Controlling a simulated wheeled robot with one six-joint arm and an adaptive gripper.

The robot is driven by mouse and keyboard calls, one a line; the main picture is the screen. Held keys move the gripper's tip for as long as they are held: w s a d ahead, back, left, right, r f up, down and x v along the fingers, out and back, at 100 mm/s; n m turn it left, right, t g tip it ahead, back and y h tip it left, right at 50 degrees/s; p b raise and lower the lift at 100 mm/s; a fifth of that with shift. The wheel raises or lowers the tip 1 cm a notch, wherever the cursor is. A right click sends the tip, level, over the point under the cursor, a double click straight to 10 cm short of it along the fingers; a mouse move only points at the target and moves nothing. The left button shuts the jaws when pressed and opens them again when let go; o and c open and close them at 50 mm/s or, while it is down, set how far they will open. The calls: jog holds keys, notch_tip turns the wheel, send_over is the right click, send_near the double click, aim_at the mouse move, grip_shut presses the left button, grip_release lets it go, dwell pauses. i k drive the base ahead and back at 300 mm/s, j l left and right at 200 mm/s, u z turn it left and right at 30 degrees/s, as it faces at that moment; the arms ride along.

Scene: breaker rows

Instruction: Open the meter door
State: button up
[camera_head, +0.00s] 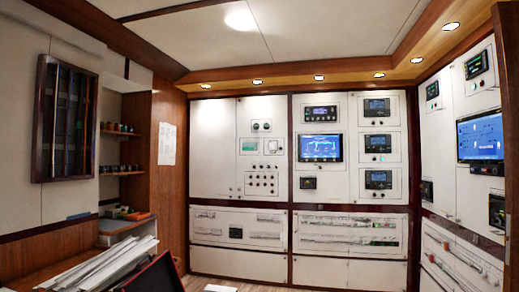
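My gripper is not in view. No door is clearly labelled as the meter door, so I cannot tell which it is. On the far wall, a white panel door (262,180) carries a small greenish meter (250,145), round dials above it and rows of small knobs below. It looks shut, flush with the wall. Left of it is a plain white door (212,150), also shut. On the left wall hangs a dark wood-framed cabinet (65,118) with a glass-like front; it appears shut.
More white panels with a blue screen (322,148) fill the far wall. Another screen (480,137) is on the right wall. A wooden counter (60,266) with a pile of white sheets (100,268) and a dark red case (158,275) takes up the lower left. Small shelves stand behind.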

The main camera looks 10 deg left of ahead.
aim_at(262, 120)
jog(key=i, duration=2.85)
jog(key=i+u, duration=0.1)
jog(key=i, duration=0.9)
jog(key=i+l+u, duration=0.1)
jog(key=i, duration=0.85)
jog(key=i+j+u, duration=0.1)
jog(key=i+u, duration=0.35)
jog(key=i+l+u, duration=0.15)
jog(key=i+u, duration=0.25)
jog(key=i, duration=0.2)
jog(key=i+j+u, duration=0.1)
jog(key=i+j, duration=0.15)
jog(key=i, duration=0.25)
jog(key=i+j+u, duration=0.1)
jog(key=i+j, duration=0.15)
jog(key=i, duration=0.25)
jog(key=i+l, duration=0.4)
